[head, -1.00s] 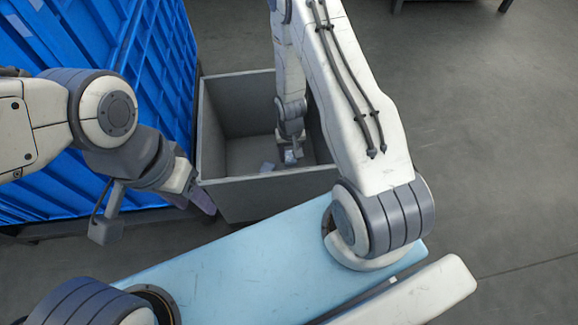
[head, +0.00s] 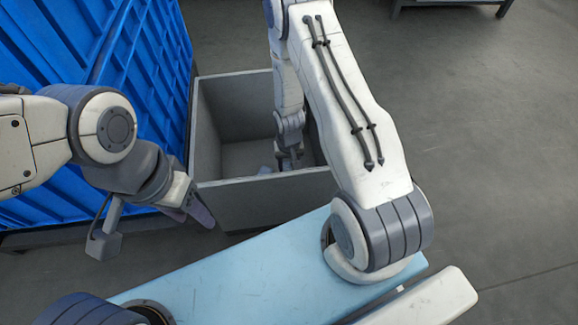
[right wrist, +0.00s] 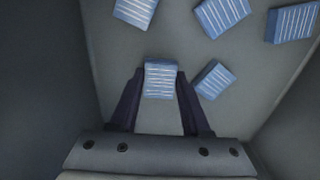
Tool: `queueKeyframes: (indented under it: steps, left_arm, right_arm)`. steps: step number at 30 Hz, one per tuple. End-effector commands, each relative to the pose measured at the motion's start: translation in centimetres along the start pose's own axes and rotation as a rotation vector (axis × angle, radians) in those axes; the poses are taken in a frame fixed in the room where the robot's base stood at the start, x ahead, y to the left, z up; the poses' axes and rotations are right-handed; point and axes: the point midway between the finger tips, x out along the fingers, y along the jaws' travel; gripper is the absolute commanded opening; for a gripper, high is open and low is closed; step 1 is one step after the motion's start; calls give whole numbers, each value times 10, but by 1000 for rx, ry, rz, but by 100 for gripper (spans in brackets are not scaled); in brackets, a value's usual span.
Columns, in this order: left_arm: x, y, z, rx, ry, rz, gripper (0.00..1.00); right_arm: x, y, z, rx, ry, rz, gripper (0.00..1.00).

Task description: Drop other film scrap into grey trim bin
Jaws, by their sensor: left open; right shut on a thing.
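The grey trim bin (head: 262,198) stands beyond my light blue front deck, and my right arm reaches down into it. My right gripper (head: 288,164) is low inside the bin, its tips partly hidden by the near wall. In the right wrist view my right gripper (right wrist: 160,90) is shut on a blue, white-striped film scrap (right wrist: 161,78). Several similar pieces lie on the bin floor around it, one (right wrist: 213,79) just right of the fingers. My left gripper (head: 202,212) is open and empty, outside the bin near its front left corner.
A large blue ribbed container (head: 60,90) stands close along the left of the bin. The bin walls rise around my right gripper. Grey floor (head: 480,150) is clear to the right, with a dark-legged piece of furniture (head: 450,3) at the top edge.

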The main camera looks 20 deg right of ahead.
Motion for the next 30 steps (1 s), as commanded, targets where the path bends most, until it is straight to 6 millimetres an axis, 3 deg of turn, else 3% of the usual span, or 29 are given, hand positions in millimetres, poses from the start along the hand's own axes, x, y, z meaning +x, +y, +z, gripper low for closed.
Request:
queueKeyframes:
  steps: [5,6,8,20,30]
  left_arm:
    - [2,0,0,0,0,0,50]
    - [2,0,0,0,0,0,50]
    - [2,0,0,0,0,0,50]
    - [0,0,0,0,0,0,50]
    - [-35,2,-2,0,0,0,50]
  right_arm:
    - [3,0,0,0,0,0,0]
    - [3,0,0,0,0,0,58]
    - [3,0,0,0,0,0,77]
    - [0,0,0,0,0,0,77]
    - [-37,0,0,0,0,0,77]
